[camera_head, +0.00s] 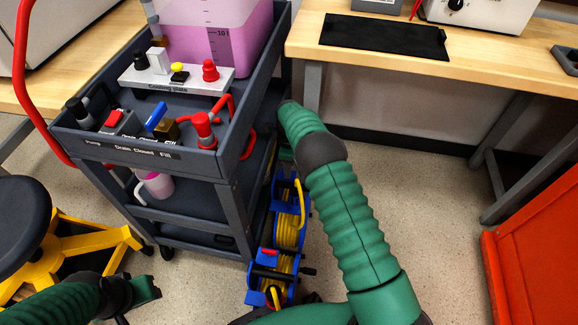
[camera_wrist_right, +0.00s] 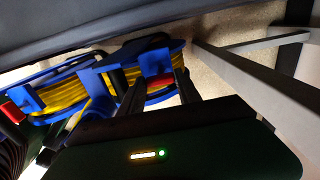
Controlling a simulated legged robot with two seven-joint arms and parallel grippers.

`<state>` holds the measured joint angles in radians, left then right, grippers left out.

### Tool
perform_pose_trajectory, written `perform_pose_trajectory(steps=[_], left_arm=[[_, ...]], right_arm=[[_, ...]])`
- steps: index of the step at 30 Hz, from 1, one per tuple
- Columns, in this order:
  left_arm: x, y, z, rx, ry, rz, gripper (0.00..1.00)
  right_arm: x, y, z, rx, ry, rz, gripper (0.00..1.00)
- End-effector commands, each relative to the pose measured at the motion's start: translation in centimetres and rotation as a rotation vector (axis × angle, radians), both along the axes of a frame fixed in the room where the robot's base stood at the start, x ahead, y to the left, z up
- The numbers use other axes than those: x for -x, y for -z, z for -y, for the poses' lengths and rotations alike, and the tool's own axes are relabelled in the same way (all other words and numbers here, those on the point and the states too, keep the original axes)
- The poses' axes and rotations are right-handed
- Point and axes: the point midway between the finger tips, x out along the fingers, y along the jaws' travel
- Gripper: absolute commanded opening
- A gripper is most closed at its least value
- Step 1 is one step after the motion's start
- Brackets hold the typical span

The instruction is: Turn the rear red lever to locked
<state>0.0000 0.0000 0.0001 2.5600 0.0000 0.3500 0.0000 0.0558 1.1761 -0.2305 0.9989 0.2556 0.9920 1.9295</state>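Several red parts show on the grey cart in the head view: a bent red handle (camera_head: 229,104) at the tray's right side, a red-topped fitting (camera_head: 204,128) in front of it, and a red loop (camera_head: 250,143) on the outer right side. I cannot tell which is the rear red lever or whether it is locked. My right arm reaches along the cart's right side; its fingers are mostly hidden there. In the wrist view my right gripper (camera_wrist_right: 158,88) has two dark fingers apart, with nothing visibly held. My left gripper (camera_head: 148,290) is low at the left, away from the cart.
A blue reel with yellow cable (camera_head: 287,225) stands on the floor beside the cart (camera_head: 190,172). A black stool (camera_head: 22,220) with yellow legs is at left. A wooden bench (camera_head: 480,65) is behind, and an orange-red cabinet (camera_head: 530,255) at right.

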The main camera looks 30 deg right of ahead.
Motion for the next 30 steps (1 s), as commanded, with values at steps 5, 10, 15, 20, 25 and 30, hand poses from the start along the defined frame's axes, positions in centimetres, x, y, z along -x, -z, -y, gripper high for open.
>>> perform_pose_trajectory(steps=[5,10,15,20,25,30], left_arm=[[0.0,0.0,0.0,0.000,0.000,0.000,0.36],[0.0,0.0,0.0,0.000,0.000,0.000,0.36],[0.0,-0.4,0.0,0.000,0.000,0.000,0.36],[0.0,-1.3,0.0,0.000,0.000,0.000,0.36],[0.0,-2.7,0.0,0.000,0.000,0.000,0.36],[0.0,-4.0,0.0,0.000,0.000,0.000,0.36]], right_arm=[[-0.1,0.0,0.0,0.001,0.000,0.003,0.09],[-0.1,-0.1,0.0,0.001,-0.001,0.003,0.00],[-0.1,-0.2,0.0,0.001,-0.024,0.003,0.00],[-0.1,-0.3,0.1,0.001,-0.084,0.003,0.00],[-0.1,-0.5,0.1,0.001,-0.199,0.004,0.00],[-0.1,-0.5,0.0,0.001,-0.351,0.004,0.00]])
